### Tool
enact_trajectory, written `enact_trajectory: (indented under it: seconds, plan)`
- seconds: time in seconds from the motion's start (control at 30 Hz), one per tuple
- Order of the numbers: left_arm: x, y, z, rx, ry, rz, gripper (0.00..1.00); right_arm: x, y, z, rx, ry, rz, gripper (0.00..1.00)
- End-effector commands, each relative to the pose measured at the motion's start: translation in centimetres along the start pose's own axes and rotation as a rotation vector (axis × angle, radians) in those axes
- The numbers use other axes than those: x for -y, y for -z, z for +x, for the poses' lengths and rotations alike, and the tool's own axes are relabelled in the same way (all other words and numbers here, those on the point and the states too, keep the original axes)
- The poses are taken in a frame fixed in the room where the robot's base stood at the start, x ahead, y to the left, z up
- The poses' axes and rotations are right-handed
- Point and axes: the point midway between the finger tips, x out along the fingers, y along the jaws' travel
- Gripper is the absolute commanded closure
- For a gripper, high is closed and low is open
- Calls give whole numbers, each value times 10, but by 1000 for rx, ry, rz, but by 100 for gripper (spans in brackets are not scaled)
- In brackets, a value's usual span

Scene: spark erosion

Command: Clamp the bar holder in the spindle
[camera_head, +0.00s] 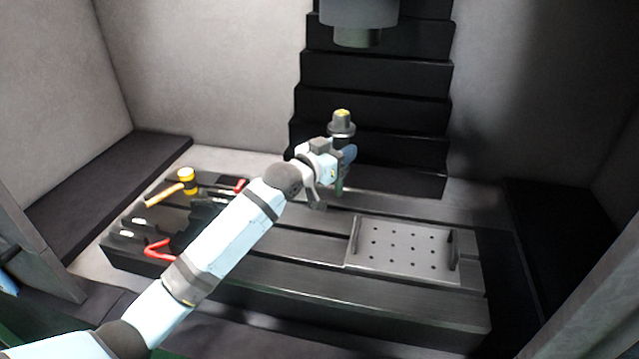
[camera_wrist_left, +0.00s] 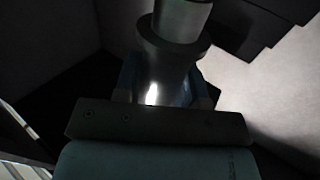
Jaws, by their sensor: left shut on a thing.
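The spindle (camera_head: 358,36) is a dark cylinder hanging at the top middle of the head view. The bar holder (camera_head: 341,123) is a dark grey, stepped round piece with a yellow mark on top. My left gripper (camera_head: 335,172) is shut on the bar holder and holds it upright, below and slightly left of the spindle, with a clear gap between them. In the left wrist view the bar holder (camera_wrist_left: 172,55) rises from between the fingers as a grey metal cone with a collar and a narrower top. The fingers hide its lower part. My right gripper is not in view.
A slotted table (camera_head: 300,278) lies under the arm. A perforated metal plate (camera_head: 403,247) sits on its right part. A yellow-headed mallet (camera_head: 188,181) and red-handled tools (camera_head: 158,250) lie at the left. A black stepped column cover (camera_head: 375,77) stands behind the spindle.

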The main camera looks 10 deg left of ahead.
Motion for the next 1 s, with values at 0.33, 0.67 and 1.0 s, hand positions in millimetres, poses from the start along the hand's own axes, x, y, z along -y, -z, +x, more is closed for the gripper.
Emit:
enact_trajectory:
  seconds: [0.33,0.67,1.0]
  plan:
    - [21,62,56,-4,-110,1,100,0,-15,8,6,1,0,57]
    - [27,83,67,-1,-136,-1,100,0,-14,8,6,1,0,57]
    - [26,106,67,-3,-135,-2,100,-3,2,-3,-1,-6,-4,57]
